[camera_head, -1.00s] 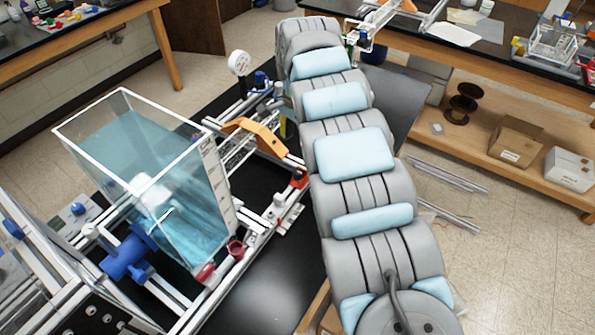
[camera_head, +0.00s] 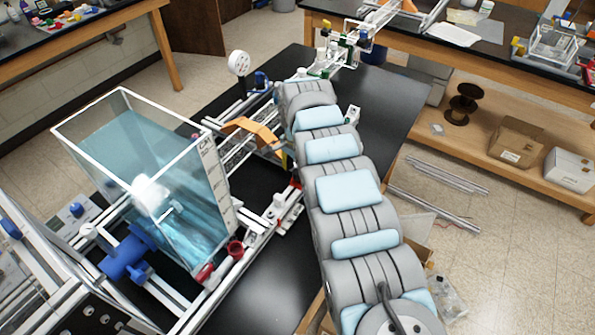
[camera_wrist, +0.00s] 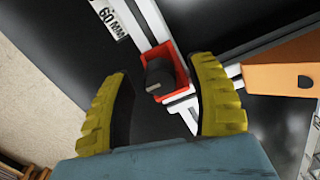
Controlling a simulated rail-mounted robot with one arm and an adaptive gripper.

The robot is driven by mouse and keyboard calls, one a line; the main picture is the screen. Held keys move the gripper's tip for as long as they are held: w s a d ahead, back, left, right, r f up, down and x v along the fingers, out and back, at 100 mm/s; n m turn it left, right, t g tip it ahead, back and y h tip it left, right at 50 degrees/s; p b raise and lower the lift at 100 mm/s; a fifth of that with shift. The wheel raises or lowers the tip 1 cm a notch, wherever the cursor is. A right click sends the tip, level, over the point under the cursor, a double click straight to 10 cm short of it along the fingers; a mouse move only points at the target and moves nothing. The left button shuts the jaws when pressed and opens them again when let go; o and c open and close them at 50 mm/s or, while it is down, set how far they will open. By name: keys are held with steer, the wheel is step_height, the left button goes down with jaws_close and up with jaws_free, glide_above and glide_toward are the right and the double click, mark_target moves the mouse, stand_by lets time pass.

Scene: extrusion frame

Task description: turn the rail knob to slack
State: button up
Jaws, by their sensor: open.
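The rail knob (camera_wrist: 158,74) is a dark knob in a red housing (camera_wrist: 168,88), seen in the wrist view on a pale metal rail (camera_wrist: 128,22). My gripper (camera_wrist: 160,68) is open, with its two yellow ridged fingers to either side of the knob in that view. The gap between fingers and knob is visible, and nothing is held. How far above the knob the fingers are, I cannot tell. In the head view my arm hides the gripper. A small red part beside my arm (camera_head: 296,184) may be the same housing, but this is unclear.
A clear tank of blue water (camera_head: 170,190) stands left of my arm on the black bench (camera_head: 385,110). An orange bracket (camera_head: 255,132) and a round dial (camera_head: 239,64) are nearby. A label reading 60 MM (camera_wrist: 108,14) lies beside the rail.

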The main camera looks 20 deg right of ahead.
jaws_close()
steer(key=n+p, duration=0.2)
steer(key=n, duration=0.1)
steer(key=shift+r+n+p, duration=0.15)
steer(key=shift+n+p, duration=0.25)
steer(key=n+p, duration=0.2)
steer(key=n, duration=0.2)
steer(key=shift+n, duration=0.4)
stand_by(0.4)
jaws_free()
